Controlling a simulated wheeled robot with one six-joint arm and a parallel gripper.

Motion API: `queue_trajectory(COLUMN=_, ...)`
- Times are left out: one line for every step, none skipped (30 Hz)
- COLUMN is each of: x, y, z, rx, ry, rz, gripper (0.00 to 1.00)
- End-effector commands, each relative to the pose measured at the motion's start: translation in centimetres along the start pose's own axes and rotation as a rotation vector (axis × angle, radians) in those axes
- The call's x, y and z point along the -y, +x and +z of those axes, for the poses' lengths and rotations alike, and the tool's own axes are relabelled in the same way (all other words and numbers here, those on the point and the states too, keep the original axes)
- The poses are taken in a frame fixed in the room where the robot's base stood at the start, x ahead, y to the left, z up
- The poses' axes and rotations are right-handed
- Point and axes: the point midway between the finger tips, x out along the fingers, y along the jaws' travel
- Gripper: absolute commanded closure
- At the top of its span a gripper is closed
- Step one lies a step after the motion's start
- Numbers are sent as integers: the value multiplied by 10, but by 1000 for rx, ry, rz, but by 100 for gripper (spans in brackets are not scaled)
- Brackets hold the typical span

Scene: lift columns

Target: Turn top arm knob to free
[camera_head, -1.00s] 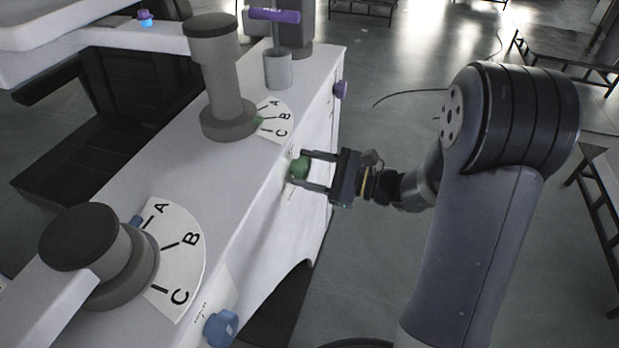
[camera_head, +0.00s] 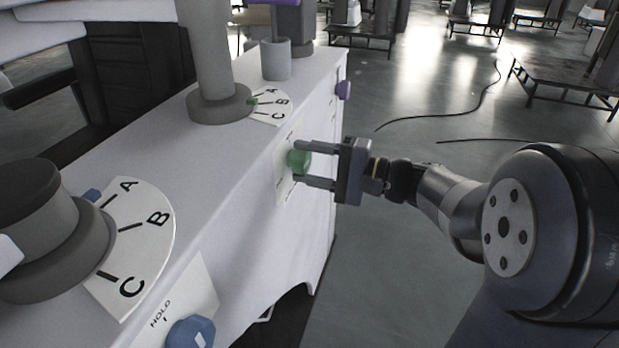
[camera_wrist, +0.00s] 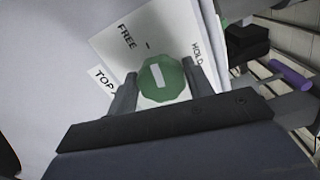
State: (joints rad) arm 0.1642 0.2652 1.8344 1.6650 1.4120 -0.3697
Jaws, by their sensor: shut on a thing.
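A green faceted knob (camera_head: 299,160) sits on the side face of the white cabinet. My gripper (camera_head: 300,165) has one finger above and one below it. In the wrist view the knob (camera_wrist: 163,80) is between the two fingers, and my gripper (camera_wrist: 162,86) is shut on it. Its white mark lies up and slightly left of its middle, toward the tick by the word FREE. The plate (camera_wrist: 150,30) behind it reads FREE at upper left and HOLD at right. A label reading TOP (camera_wrist: 104,78) shows at left, partly hidden.
A blue knob (camera_head: 191,332) with a HOLD plate is at the near end of the cabinet (camera_head: 225,185), and a purple knob (camera_head: 343,90) is at the far end. Dials marked A, B, C (camera_head: 130,235) lie on top by the columns.

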Motion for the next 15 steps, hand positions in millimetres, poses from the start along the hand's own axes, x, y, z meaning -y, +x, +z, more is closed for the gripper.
queue_trajectory(x=-6, y=0, z=-1, rx=0, ry=-32, rz=2, gripper=74)
queue_trajectory(x=-6, y=0, z=-1, rx=0, ry=-49, rz=2, gripper=74)
queue_trajectory(x=-6, y=0, z=-1, rx=0, ry=-69, rz=2, gripper=74)
queue_trajectory(x=-5, y=0, z=-1, rx=0, ry=-83, rz=2, gripper=74)
queue_trajectory(x=-5, y=0, z=0, rx=0, ry=-97, rz=2, gripper=74)
queue_trajectory(x=-5, y=0, z=0, rx=0, ry=-113, rz=2, gripper=74)
queue_trajectory(x=-4, y=0, z=0, rx=0, ry=-124, rz=1, gripper=74)
queue_trajectory(x=-4, y=0, z=0, rx=0, ry=-133, rz=1, gripper=74)
queue_trajectory(x=-4, y=0, z=0, rx=0, ry=-144, rz=1, gripper=74)
queue_trajectory(x=-4, y=0, z=0, rx=0, ry=-152, rz=1, gripper=74)
queue_trajectory(x=-3, y=0, z=0, rx=0, ry=-158, rz=2, gripper=74)
queue_trajectory(x=-3, y=0, z=0, rx=0, ry=-166, rz=2, gripper=74)
queue_trajectory(x=-3, y=0, z=0, rx=0, ry=-170, rz=2, gripper=74)
queue_trajectory(x=-3, y=0, z=0, rx=0, ry=-173, rz=2, gripper=74)
queue_trajectory(x=-3, y=0, z=0, rx=0, ry=-177, rz=2, gripper=74)
